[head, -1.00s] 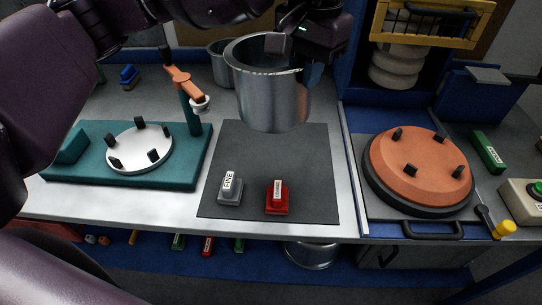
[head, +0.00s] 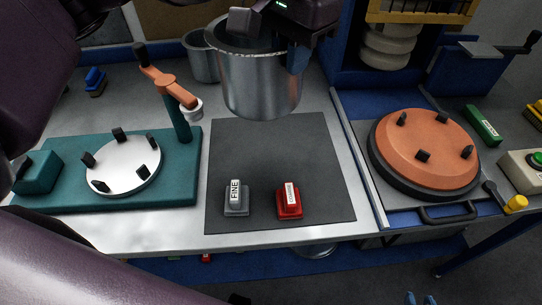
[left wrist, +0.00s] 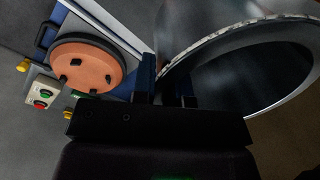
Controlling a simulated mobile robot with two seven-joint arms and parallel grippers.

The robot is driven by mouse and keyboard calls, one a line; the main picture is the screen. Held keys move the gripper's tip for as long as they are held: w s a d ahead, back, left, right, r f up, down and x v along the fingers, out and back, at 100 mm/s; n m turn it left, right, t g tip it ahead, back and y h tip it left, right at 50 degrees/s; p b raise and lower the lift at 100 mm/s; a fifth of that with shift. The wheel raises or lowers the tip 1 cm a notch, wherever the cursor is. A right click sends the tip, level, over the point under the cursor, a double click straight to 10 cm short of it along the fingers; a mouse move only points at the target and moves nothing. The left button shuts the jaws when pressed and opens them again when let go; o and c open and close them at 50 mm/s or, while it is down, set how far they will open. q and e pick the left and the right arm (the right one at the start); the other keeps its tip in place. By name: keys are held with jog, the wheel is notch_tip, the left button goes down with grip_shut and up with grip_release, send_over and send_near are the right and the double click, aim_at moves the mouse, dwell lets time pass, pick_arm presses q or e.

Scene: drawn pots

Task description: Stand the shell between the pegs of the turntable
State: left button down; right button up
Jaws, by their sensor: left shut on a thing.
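The shell (head: 258,85), a grey metal cylinder with an open top, hangs upright above the back of the dark mat. My left gripper (head: 268,28) is shut on its rim at the top; the shell's rim (left wrist: 215,48) also shows between the blue fingers in the left wrist view. One turntable (head: 425,148) has an orange disc with several black pegs and stands empty on the right. A white disc (head: 124,165) with several pegs lies on a teal base at the left. Two blue tips of what looks like my right gripper (head: 420,298) show apart at the bottom edge.
A grey block marked FINE (head: 236,198) and a red block (head: 289,201) stand on the mat (head: 270,160). An orange jointed arm on a teal post (head: 176,110) rises left of the shell. Another metal pot (head: 198,60) stands behind. A yellow-knobbed lever (head: 515,203) is beside the orange disc.

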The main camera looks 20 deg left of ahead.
pick_arm(q)
notch_tip(320, 180, down, 20)
jog(key=shift+a, duration=0.3)
dwell(0.5)
jog(key=shift+s+f, duration=0.1)
